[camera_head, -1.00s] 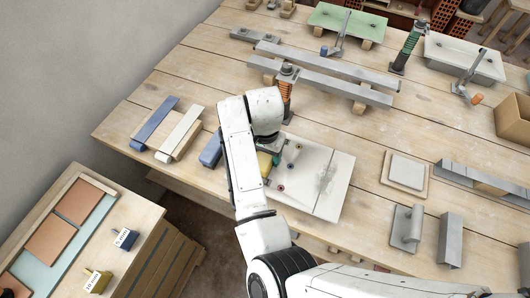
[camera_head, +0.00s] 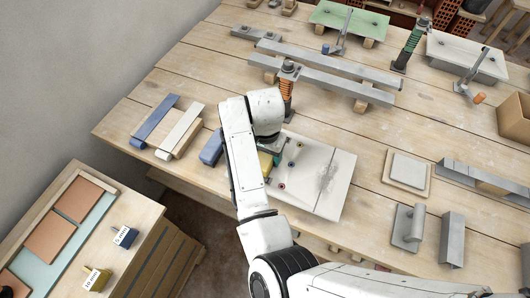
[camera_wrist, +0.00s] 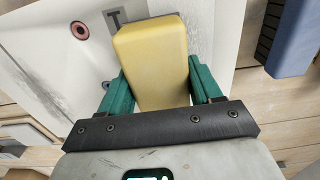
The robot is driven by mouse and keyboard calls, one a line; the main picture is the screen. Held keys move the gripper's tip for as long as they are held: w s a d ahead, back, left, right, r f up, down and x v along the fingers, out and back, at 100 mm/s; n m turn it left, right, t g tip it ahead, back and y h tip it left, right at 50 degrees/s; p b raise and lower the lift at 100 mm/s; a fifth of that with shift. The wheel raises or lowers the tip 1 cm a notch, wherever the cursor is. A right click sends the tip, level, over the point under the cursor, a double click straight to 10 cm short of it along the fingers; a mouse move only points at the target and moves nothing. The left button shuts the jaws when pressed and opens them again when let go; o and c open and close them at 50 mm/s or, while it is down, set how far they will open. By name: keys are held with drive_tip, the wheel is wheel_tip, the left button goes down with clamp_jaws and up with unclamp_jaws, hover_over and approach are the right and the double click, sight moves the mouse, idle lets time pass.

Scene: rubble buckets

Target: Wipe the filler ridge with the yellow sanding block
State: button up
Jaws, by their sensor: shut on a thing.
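My gripper (camera_wrist: 160,88) has green fingers, shut on the yellow sanding block (camera_wrist: 152,55), one finger on each side. In the head view the yellow block (camera_head: 265,164) is partly hidden by my arm, at the left part of a white panel (camera_head: 310,196). I cannot tell whether the block touches the panel. A rough grey patch (camera_head: 327,176), apparently the filler ridge, lies on the panel to the right of the block. In the wrist view a grey scuffed streak shows on the panel (camera_wrist: 75,62) at left.
A blue block (camera_head: 212,148) lies left of my arm; it also shows in the wrist view (camera_wrist: 293,42). Blue and white bars (camera_head: 180,132) lie farther left. Metal beams (camera_head: 325,75) lie behind.

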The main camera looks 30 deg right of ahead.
drive_tip(key=shift+w, duration=0.1)
drive_tip(key=shift+w+a+f+b, duration=0.15)
drive_tip(key=shift+w+a+b, duration=0.3)
drive_tip(key=shift+w+a, duration=0.35)
drive_tip(key=shift+w+a+f+b, duration=0.1)
drive_tip(key=shift+w+a+b, duration=0.4)
drive_tip(key=shift+w, duration=0.4)
drive_tip(key=shift+a+r+p, duration=0.1)
drive_tip(key=shift+r+p, duration=0.6)
drive_tip(key=shift+p, duration=0.15)
drive_tip(key=shift+r, duration=0.15)
